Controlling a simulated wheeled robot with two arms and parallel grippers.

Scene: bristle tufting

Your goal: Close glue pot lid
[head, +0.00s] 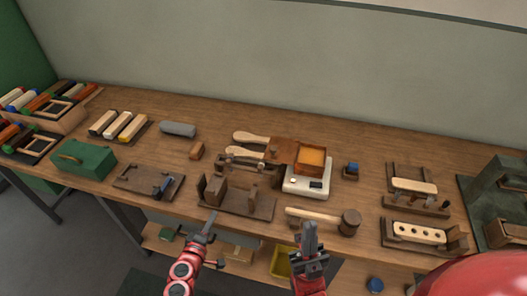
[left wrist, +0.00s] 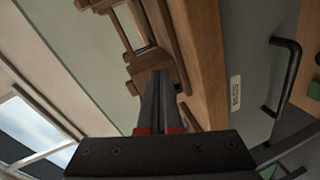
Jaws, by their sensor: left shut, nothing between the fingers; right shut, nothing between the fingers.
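The glue pot (head: 312,157) is a square copper-brown pot with amber glue showing inside, on a white heater base (head: 306,185) at the middle of the bench. Its top is uncovered. A brown panel (head: 284,150), apparently the lid, stands open against the pot's left side. My left gripper (head: 211,219) is shut and empty at the bench's front edge, left of and in front of the pot. It also shows shut in the left wrist view (left wrist: 160,98). My right gripper (head: 310,230) is shut and empty in front of the pot, beside the mallet.
A wooden mallet (head: 325,217) lies in front of the heater. A wooden fixture (head: 238,200) is near my left gripper. Two brushes (head: 250,138) lie behind and left of the pot. A small blue-topped jar (head: 351,170) stands right of it. The bench's back strip is mostly clear.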

